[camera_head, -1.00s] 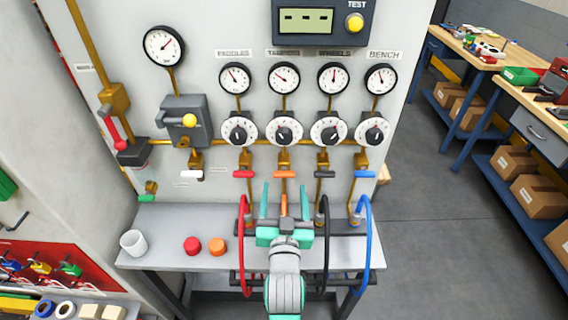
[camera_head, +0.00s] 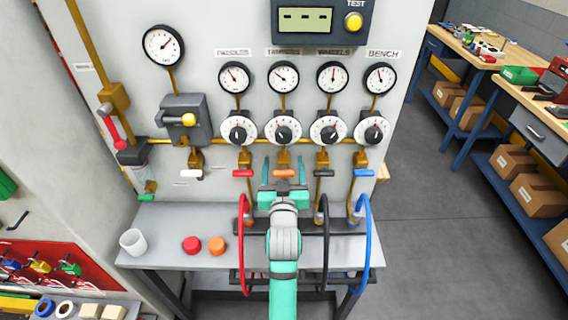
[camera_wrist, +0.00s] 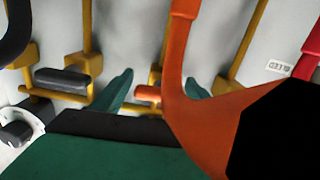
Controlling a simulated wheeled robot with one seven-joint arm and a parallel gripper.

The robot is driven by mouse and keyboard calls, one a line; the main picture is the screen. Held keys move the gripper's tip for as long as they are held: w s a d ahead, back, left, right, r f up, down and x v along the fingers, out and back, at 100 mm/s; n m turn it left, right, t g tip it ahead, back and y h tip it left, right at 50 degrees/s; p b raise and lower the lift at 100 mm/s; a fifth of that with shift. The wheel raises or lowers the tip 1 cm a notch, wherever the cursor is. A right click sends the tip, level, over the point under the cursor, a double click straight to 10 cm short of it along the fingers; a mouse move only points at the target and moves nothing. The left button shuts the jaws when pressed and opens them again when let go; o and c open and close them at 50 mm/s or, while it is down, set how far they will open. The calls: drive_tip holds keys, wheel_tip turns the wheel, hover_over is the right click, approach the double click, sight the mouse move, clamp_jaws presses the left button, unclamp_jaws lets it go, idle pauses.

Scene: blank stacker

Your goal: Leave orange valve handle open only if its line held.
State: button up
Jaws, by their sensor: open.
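The orange valve handle (camera_head: 284,173) lies level, crosswise to its vertical brass pipe on the panel. It also shows small in the wrist view (camera_wrist: 147,94), between the fingertips. My gripper (camera_head: 284,164) is open, its teal fingers apart on either side of the orange handle; contact cannot be told. The gauge (camera_head: 283,77) above that line has its needle pointing up and left. The dial (camera_head: 283,131) sits below it. The test box display (camera_head: 306,19) shows only dashes, with a yellow button (camera_head: 354,23) beside it. A large orange hose (camera_wrist: 190,100) crosses close before the wrist camera.
Red (camera_head: 243,173), black (camera_head: 324,173) and blue (camera_head: 364,173) handles flank the orange one, also level. Red (camera_head: 243,250), black (camera_head: 325,250) and blue (camera_head: 366,250) hoses loop over the shelf front. A white cup (camera_head: 132,242) and red and orange caps (camera_head: 216,245) stand left.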

drive_tip(key=shift+w, duration=0.45)
drive_tip(key=shift+c, duration=0.7)
drive_tip(key=c, duration=0.9)
drive_tip(key=shift+m, duration=0.4)
drive_tip(key=o, duration=1)
drive_tip(key=shift+o, duration=0.2)
drive_tip(key=shift+s, duration=0.1)
